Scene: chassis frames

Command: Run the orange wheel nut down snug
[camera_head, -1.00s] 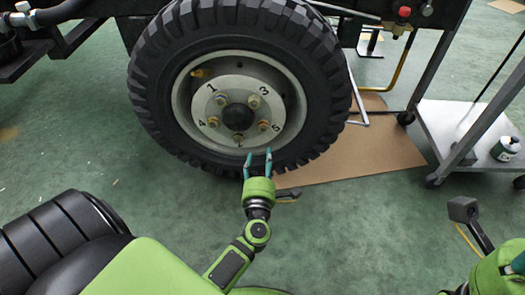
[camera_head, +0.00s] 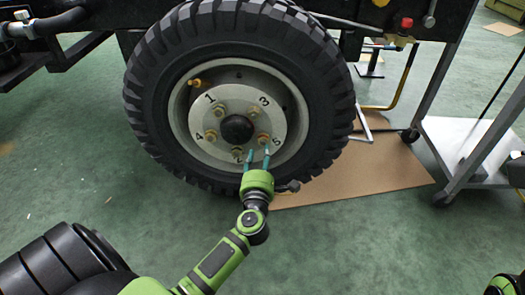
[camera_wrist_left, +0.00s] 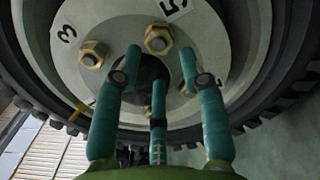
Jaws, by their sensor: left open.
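The nut by number 5 (camera_head: 264,139) looks the most orange, though the colours are close. In the left wrist view that nut (camera_wrist_left: 158,38) lies just beyond the fingertips, with the nut by number 3 (camera_wrist_left: 93,53) to its left. My left gripper (camera_head: 258,151) is open and empty, its teal fingers pointing up at the lower right of the hub. The wrist view shows the spread fingers (camera_wrist_left: 160,54) apart from the nut.
The black tyre (camera_head: 152,90) surrounds the hub under the dark chassis frame. A cardboard sheet (camera_head: 375,172) lies on the green floor to the right. A wheeled metal cart (camera_head: 455,140) stands further right. The floor in front is mostly clear.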

